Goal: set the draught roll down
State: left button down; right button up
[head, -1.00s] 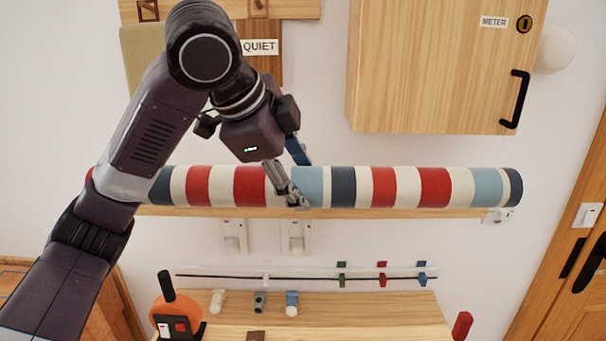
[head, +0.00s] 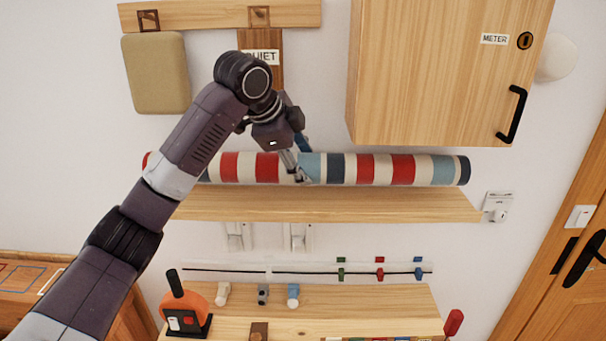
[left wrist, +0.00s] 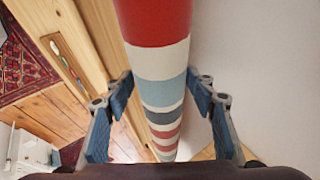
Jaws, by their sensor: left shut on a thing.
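The draught roll (head: 366,169) is a long striped cylinder in red, cream, pale blue and dark blue. My left gripper (head: 299,174) is shut around its middle. In the left wrist view the roll (left wrist: 158,62) runs between the two blue fingers of my left gripper (left wrist: 160,88), one on each side. In the head view the roll lies level along the wooden shelf (head: 330,204), towards its wall side. I cannot tell whether it touches the shelf top. My left arm hides part of the roll's left end. My right gripper is not in view.
A wooden meter cabinet (head: 430,80) hangs above the roll's right half. A QUIET sign (head: 262,57) and a tan pad (head: 157,75) are on the wall above. Below are a peg rail (head: 310,271) and a wooden unit (head: 370,298) with small items. The shelf's front strip is bare.

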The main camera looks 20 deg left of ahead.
pick_arm(q)
jog(key=shift+s+f, duration=0.1)
jog(key=shift+f, duration=0.3)
notch_tip(320, 180, down, 3)
jog(key=shift+r+p, duration=0.2)
jog(key=shift+p, duration=0.8)
jog(key=shift+f+p, duration=0.15)
jog(key=shift+p, duration=0.2)
jog(key=shift+w+a+f, duration=0.1)
jog(key=shift+w+f, duration=0.15)
jog(key=shift+f, duration=0.1)
jog(key=c, duration=1.2)
grip_release()
jog(key=shift+s+f, duration=0.1)
jog(key=shift+f, duration=0.1)
jog(key=o, duration=0.3)
jog(key=shift+o, duration=0.2)
